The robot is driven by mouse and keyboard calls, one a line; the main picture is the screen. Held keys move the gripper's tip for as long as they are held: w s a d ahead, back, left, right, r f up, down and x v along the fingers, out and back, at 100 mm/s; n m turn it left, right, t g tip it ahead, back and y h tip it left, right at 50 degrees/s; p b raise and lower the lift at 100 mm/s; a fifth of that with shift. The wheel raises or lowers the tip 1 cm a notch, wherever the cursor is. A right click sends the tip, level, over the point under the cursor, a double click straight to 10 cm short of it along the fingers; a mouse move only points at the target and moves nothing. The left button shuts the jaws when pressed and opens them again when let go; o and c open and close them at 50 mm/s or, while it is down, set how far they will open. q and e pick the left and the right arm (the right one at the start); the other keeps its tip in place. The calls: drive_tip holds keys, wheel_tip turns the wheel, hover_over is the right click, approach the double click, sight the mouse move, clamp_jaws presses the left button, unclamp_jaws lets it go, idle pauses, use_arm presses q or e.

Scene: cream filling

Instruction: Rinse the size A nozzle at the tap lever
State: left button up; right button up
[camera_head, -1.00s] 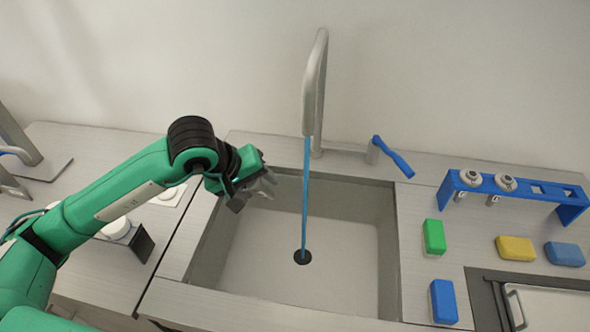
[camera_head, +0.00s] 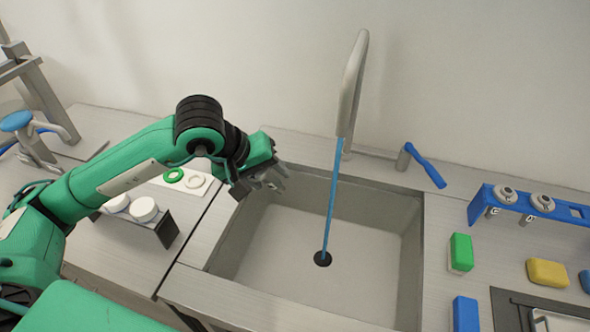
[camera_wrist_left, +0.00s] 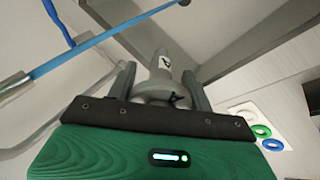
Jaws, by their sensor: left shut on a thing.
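My left gripper (camera_head: 268,181) is over the left side of the sink (camera_head: 290,255). In the left wrist view the gripper (camera_wrist_left: 160,85) is shut on a grey metal nozzle (camera_wrist_left: 160,68) that bears a dark letter A. In the head view the nozzle is small and hard to make out. A blue stream of water (camera_head: 331,200) falls from the tap spout (camera_head: 352,85) to the drain. The nozzle is to the left of the stream, apart from it. The blue tap lever (camera_head: 426,166) stands right of the spout. My right gripper is not in view.
A blue rack (camera_head: 530,205) with nozzles in it stands right of the sink. Green (camera_head: 461,252), yellow (camera_head: 547,272) and blue (camera_head: 466,314) blocks lie near it. Left of the sink are white round pieces (camera_head: 144,209) on a dark stand and a white plate with rings (camera_head: 197,184).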

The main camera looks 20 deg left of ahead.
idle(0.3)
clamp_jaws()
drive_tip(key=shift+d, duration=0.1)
